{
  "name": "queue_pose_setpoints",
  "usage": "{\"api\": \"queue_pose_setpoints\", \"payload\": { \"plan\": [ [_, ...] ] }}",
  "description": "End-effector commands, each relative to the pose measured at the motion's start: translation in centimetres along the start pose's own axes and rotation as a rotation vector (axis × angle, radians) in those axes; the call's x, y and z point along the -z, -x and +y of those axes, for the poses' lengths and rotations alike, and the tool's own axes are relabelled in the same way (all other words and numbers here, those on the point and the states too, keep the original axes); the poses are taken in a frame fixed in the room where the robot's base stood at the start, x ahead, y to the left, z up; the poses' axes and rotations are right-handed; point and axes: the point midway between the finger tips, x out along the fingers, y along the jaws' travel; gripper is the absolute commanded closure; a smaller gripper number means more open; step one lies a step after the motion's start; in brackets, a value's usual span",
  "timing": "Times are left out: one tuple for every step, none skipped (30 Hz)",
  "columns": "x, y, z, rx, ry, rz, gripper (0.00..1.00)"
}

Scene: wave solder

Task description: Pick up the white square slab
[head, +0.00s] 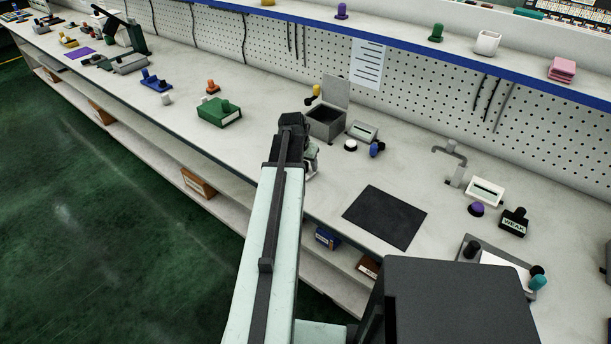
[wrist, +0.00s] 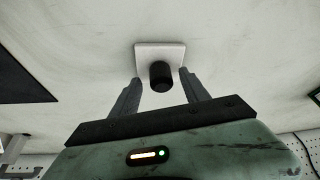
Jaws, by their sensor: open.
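The white square slab (wrist: 147,50) lies flat on the pale bench top in the wrist view, just beyond my fingertips. A black cylindrical knob (wrist: 161,76) stands on it. My gripper (wrist: 160,77) is open, its two grey fingers apart, one on either side of the knob, with nothing held between them. In the head view my gripper (head: 312,168) is low over the bench near its front edge, partly hidden by my arm. I cannot make out the slab clearly there.
An open grey box (head: 326,122) stands behind my gripper, beside a white round knob (head: 350,146) and a grey block (head: 364,130). A black mat (head: 385,217) lies to the right. A green block (head: 219,112) sits left. A pegboard (head: 430,115) closes the back.

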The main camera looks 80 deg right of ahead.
Motion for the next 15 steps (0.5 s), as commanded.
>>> {"api": "queue_pose_setpoints", "payload": {
  "plan": [
    [-0.11,-0.86,-0.02,0.000,0.000,0.000,0.46],
    [-0.07,-0.81,-0.01,0.000,0.000,0.000,0.46],
    [-0.03,-0.66,-0.01,0.000,0.001,0.000,0.46],
    [-0.01,-0.54,-0.01,0.000,0.001,0.000,0.46],
    [0.00,-0.49,-0.01,0.000,0.001,0.000,0.46],
    [0.00,-0.47,-0.02,0.000,0.001,0.000,0.46],
    [0.00,-0.46,-0.02,0.000,0.001,0.000,0.46],
    [0.00,-0.45,-0.03,0.000,0.001,0.000,0.55],
    [-0.01,-0.45,-0.04,0.000,0.001,0.000,0.66],
    [-0.01,-0.45,-0.04,0.000,0.001,0.000,0.74],
    [-0.01,-0.44,-0.04,0.000,0.001,0.000,0.82],
    [-0.01,-0.44,-0.05,0.000,0.001,0.000,0.94],
    [-0.01,-0.44,-0.05,0.000,0.001,0.000,1.00],
    [-0.01,-0.44,-0.06,0.000,0.001,0.000,1.00],
    [-0.02,-0.44,-0.06,0.000,0.001,0.000,1.00]
  ]
}}
